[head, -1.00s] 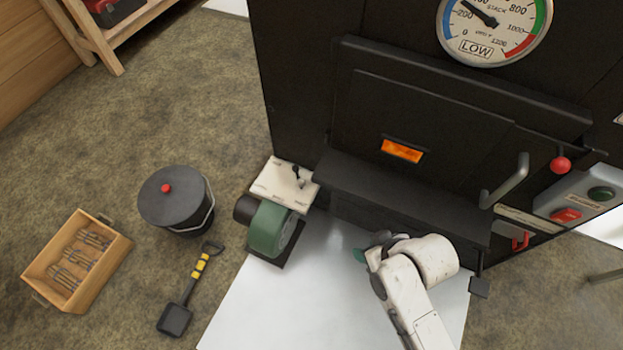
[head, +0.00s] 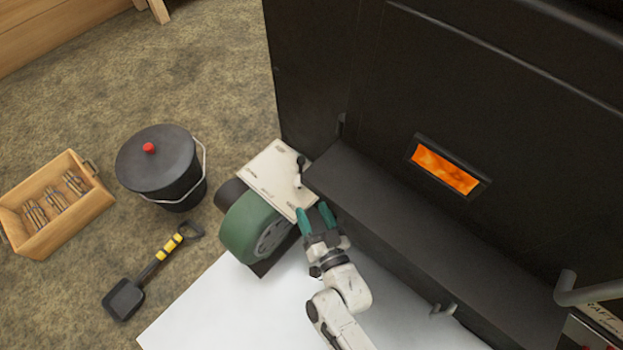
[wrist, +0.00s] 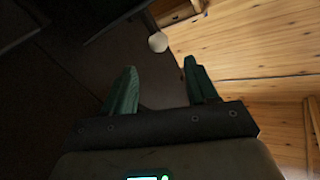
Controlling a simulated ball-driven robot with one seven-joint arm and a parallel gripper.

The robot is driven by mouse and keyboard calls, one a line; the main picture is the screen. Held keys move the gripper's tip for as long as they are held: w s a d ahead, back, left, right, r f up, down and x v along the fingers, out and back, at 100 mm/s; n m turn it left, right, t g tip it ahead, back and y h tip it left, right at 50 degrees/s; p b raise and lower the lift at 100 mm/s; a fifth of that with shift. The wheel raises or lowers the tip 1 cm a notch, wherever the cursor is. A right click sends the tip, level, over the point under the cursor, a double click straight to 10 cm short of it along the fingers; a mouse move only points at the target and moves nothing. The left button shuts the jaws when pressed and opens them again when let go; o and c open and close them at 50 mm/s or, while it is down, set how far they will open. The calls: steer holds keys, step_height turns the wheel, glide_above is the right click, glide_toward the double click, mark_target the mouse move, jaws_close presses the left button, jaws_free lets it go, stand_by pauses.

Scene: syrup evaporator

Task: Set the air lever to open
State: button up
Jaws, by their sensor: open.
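The air lever (head: 299,171) is a small dark and pale handle on a white plate (head: 268,178) with faint markings. The plate sits on top of the green round blower (head: 254,226) at the left foot of the black evaporator. My gripper (head: 315,217) is open and empty, just below and right of the lever, near the plate's right corner, and apart from the lever. In the wrist view, my gripper's teal fingers (wrist: 156,88) are spread wide. A pale round knob (wrist: 158,42) shows beyond them; I cannot tell if it is the lever's end.
The black evaporator front with its ledge (head: 420,250) and glowing window (head: 445,169) stands close on the right. A lidded black bucket (head: 160,175), a wooden crate (head: 75,226) and a small shovel (head: 150,275) stand on the left floor.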

steer(key=b, duration=0.3)
glide_toward(300, 170)
steer(key=a+r, duration=0.1)
steer(key=w+a+r, duration=0.1)
steer(key=r, duration=0.1)
steer(key=w+a+r, duration=0.1)
steer(key=shift+w+a+r, duration=0.1)
steer(key=shift+w+r, duration=0.05)
steer(key=shift+r, duration=0.05)
steer(key=shift+w+a+r+b, duration=0.1)
steer(key=shift+w+a+b, duration=0.2)
steer(key=shift+w, duration=0.2)
steer(key=shift+c, duration=0.4)
jaws_close()
